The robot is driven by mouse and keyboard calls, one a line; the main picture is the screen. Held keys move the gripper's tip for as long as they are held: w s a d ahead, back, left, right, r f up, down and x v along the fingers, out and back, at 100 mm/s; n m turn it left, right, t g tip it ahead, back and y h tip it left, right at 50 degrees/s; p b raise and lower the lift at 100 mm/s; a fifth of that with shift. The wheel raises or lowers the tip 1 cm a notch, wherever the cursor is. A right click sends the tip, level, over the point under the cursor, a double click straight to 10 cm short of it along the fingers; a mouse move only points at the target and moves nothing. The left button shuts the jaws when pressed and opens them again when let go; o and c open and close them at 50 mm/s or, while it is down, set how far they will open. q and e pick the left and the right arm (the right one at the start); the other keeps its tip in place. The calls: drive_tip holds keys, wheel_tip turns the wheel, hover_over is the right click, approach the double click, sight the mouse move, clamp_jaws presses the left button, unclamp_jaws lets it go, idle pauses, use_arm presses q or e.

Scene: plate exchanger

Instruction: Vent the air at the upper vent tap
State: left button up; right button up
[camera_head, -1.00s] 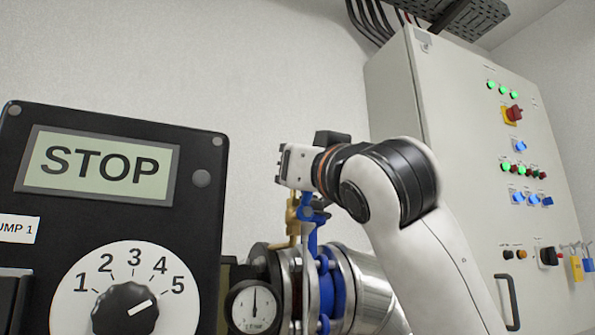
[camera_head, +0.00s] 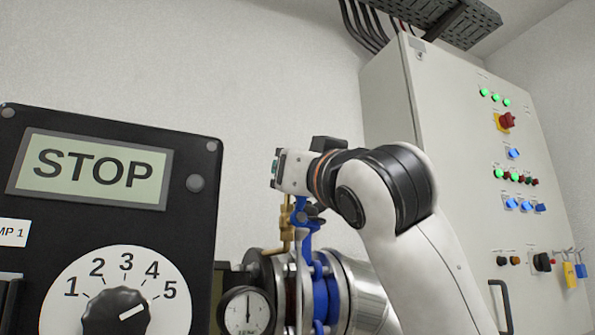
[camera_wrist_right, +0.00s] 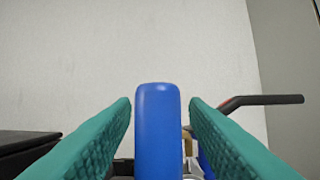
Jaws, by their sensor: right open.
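The upper vent tap is a brass fitting (camera_head: 286,222) standing above the round metal flanges in the head view. In the right wrist view a blue handle (camera_wrist_right: 158,130) stands upright between the two teal fingers of my right gripper (camera_wrist_right: 160,115). The fingers are open, with a gap on each side of the handle. Some brass (camera_wrist_right: 187,142) shows just behind the handle. In the head view my gripper and wrist hide the handle's top. My left gripper is not in view.
A black pump panel (camera_head: 190,245) reading STOP, with a dial, stands at the left. A pressure gauge (camera_head: 247,312) sits below the tap. A grey control cabinet (camera_head: 445,150) is behind my right arm. A dark bar with a red part (camera_wrist_right: 262,100) shows right of the fingers.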

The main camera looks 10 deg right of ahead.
drive_tip(key=b+v, duration=0.4)
drive_tip(key=v, duration=0.7)
drive_tip(key=shift+s, duration=0.3)
drive_tip(key=shift+f, duration=0.2)
